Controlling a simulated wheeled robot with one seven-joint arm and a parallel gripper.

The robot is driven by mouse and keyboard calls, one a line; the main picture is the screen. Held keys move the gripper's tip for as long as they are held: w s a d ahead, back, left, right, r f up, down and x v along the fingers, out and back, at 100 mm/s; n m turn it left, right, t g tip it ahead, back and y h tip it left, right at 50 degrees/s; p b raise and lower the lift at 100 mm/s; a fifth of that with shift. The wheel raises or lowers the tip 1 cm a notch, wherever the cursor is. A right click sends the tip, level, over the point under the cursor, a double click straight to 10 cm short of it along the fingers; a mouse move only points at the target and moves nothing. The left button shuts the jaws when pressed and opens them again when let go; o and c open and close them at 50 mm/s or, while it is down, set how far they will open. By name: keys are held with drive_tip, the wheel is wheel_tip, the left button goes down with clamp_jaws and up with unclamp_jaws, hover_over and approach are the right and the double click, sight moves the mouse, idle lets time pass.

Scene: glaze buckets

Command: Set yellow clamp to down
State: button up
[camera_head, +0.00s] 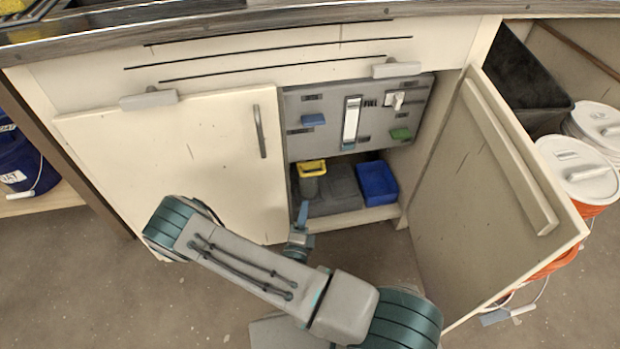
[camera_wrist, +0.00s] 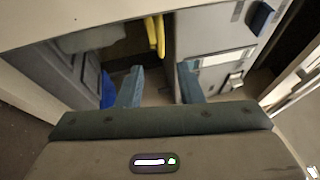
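The yellow clamp (camera_head: 312,168) looks like a yellow band at the top of a dark grey body, low in the open cabinet, left of a blue bin. In the wrist view the yellow clamp (camera_wrist: 155,36) shows as two curved yellow strips beyond the fingers, above the gap between them. My gripper (camera_wrist: 160,85) is open, with blue-grey fingers apart and nothing between them. In the head view my gripper (camera_head: 302,214) is at the cabinet opening, below and in front of the clamp. The clamp's exact tilt is hard to tell.
A grey panel (camera_head: 375,118) with a blue lever (camera_head: 313,120), a white strip, a white switch and a green lever (camera_head: 401,134) is above the clamp. The blue bin (camera_head: 377,183) stands right. The left door (camera_head: 180,165) is closed; the open right door (camera_head: 490,190) juts out.

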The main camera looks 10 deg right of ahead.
drive_tip(key=b, duration=0.3)
approach(310, 161)
drive_tip(key=w+d, duration=0.3)
drive_tip(key=shift+w+d, duration=0.15)
drive_tip(key=shift+w, duration=0.15)
drive_tip(key=shift+c, duration=0.2)
